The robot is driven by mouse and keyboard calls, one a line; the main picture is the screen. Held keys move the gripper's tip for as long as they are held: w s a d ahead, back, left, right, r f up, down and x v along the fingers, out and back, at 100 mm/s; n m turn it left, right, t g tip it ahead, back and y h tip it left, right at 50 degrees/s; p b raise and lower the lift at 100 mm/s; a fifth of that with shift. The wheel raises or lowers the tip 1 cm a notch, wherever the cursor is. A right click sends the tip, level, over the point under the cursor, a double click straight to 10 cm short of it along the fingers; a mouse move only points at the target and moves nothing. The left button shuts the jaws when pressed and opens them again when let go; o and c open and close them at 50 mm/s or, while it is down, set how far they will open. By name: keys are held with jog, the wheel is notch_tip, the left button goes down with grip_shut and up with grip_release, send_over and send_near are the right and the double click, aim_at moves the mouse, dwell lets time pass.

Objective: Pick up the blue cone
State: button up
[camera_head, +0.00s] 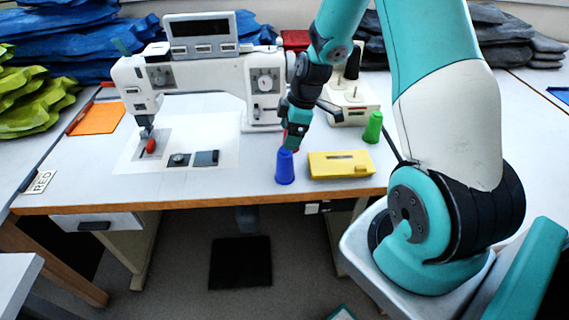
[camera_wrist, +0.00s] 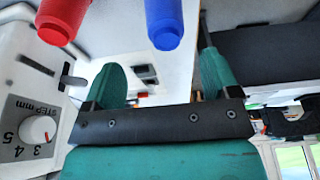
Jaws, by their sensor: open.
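The blue cone (camera_head: 285,167) stands upright near the front edge of the sewing table, left of the yellow box. My gripper (camera_head: 293,138) is just above it, pointing down, with its jaws open. In the wrist view the blue cone (camera_wrist: 165,22) shows at the top edge, cut off by the frame. Its narrow end points toward the gap between my two teal fingers (camera_wrist: 161,80), and nothing is held. A red cone-like object (camera_wrist: 62,18) shows beside it, outside the fingers. In the head view a bit of red shows by my fingertips, mostly hidden.
The yellow box (camera_head: 341,164) lies right of the blue cone, and a green cone (camera_head: 373,127) stands behind it. The white sewing machine (camera_head: 205,75) stands at the back left. A red piece (camera_head: 150,146) is by its needle. The table's front left is mostly clear.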

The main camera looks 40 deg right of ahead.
aim_at(283, 158)
jog(key=shift+s+p+x, duration=0.15)
jog(key=shift+p+x, duration=0.15)
jog(key=shift+x, duration=1.15)
jog(key=shift+s+p+x, duration=0.15)
jog(key=shift+p+x, duration=0.2)
jog(key=shift+x, duration=1.05)
jog(key=shift+s+p+x, duration=0.15)
jog(key=shift+p+x, duration=0.15)
jog(key=shift+x, duration=1.15)
jog(key=c, duration=1.1)
jog(key=shift+o, duration=0.2)
